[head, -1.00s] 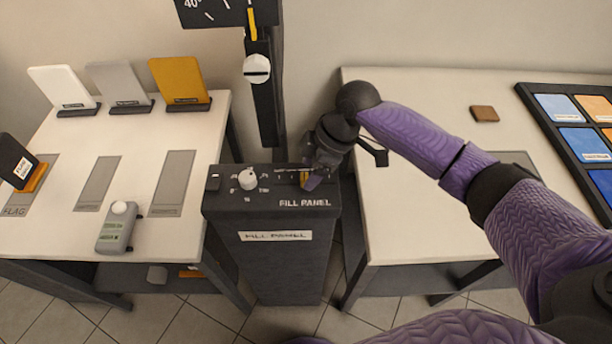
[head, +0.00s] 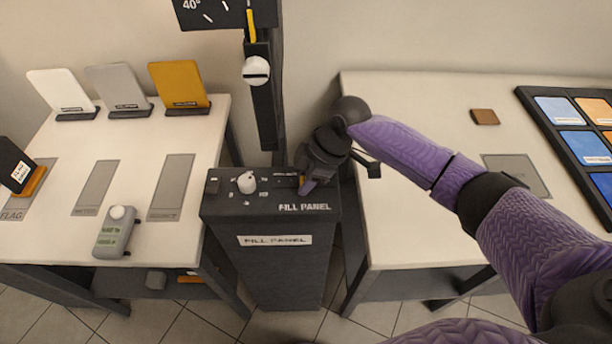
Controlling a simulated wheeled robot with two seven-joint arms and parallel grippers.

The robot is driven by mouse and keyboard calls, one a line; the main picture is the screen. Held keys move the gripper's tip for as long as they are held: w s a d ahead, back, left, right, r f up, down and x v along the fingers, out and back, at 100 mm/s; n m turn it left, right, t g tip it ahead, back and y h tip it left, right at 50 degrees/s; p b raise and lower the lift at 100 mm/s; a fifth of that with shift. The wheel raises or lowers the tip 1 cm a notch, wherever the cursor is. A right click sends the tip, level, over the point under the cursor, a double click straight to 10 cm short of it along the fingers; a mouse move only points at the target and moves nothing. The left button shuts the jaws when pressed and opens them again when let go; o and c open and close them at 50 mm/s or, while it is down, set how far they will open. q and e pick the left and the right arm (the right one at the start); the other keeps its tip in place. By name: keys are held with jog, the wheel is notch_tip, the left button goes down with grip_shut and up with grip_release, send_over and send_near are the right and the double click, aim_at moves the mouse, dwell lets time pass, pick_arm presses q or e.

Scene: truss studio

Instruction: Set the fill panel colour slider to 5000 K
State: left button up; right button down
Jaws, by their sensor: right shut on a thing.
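The fill panel control box (head: 271,224) is a dark pedestal between two tables, with FILL PANEL labels on its top and front. Its top holds a white knob (head: 246,182) and a slider track (head: 284,177) at the right. My right gripper (head: 305,185) is at the right part of the box top, shut on the slider knob, which it mostly hides. The scale marks along the track are too small and covered to read. My left gripper is not in view.
A dark post with a white knob (head: 256,70) rises behind the box. The left table (head: 133,193) carries upright cards and a grey meter (head: 115,233). The right table (head: 410,215) has a brown block (head: 485,117) and a dark swatch tray (head: 553,130).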

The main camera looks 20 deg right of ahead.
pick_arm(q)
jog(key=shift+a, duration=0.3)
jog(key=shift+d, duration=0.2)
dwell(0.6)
pick_arm(e)
jog(key=shift+d+r, duration=0.1)
jog(key=shift+d, duration=0.15)
jog(key=shift+s+d+p, duration=0.3)
jog(key=shift+d+p, duration=0.45)
jog(key=shift+d, duration=0.3)
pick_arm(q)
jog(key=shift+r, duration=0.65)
pick_arm(e)
jog(key=shift+c, duration=2)
grip_release()
pick_arm(q)
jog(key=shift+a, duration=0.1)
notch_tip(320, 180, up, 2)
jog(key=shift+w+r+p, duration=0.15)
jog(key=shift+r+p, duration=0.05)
jog(key=shift+p, duration=0.9)
pick_arm(e)
jog(key=v, duration=0.9)
jog(key=shift+r, duration=0.3)
